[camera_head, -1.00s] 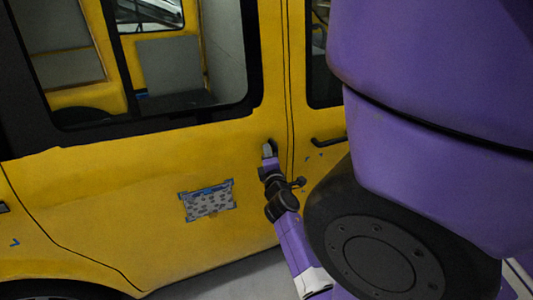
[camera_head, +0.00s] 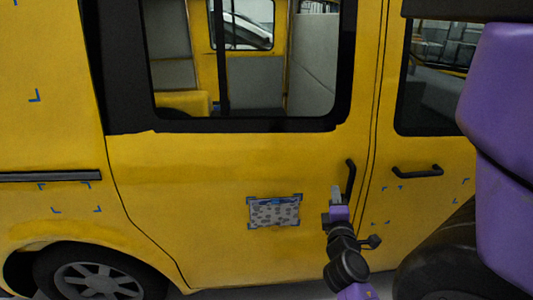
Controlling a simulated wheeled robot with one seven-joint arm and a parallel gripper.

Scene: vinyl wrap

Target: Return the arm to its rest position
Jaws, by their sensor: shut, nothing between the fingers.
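My gripper (camera_head: 336,193) shows at the lower middle right, at the end of my purple and black arm, in front of the yellow van's side. It is shut and small in the picture, with nothing seen in it. It overlaps the area just left of the lower end of a dark upright door handle (camera_head: 350,180); I cannot tell whether it touches the van. A patterned grey vinyl patch (camera_head: 274,213) with blue corner pieces lies flat on the door panel, left of my gripper and apart from it.
The yellow van (camera_head: 180,180) fills most of the view. Blue corner marks (camera_head: 36,96) show on its side. A second handle (camera_head: 418,171) is to the right. A rear wheel (camera_head: 95,282) is at lower left. My own purple body covers the right edge.

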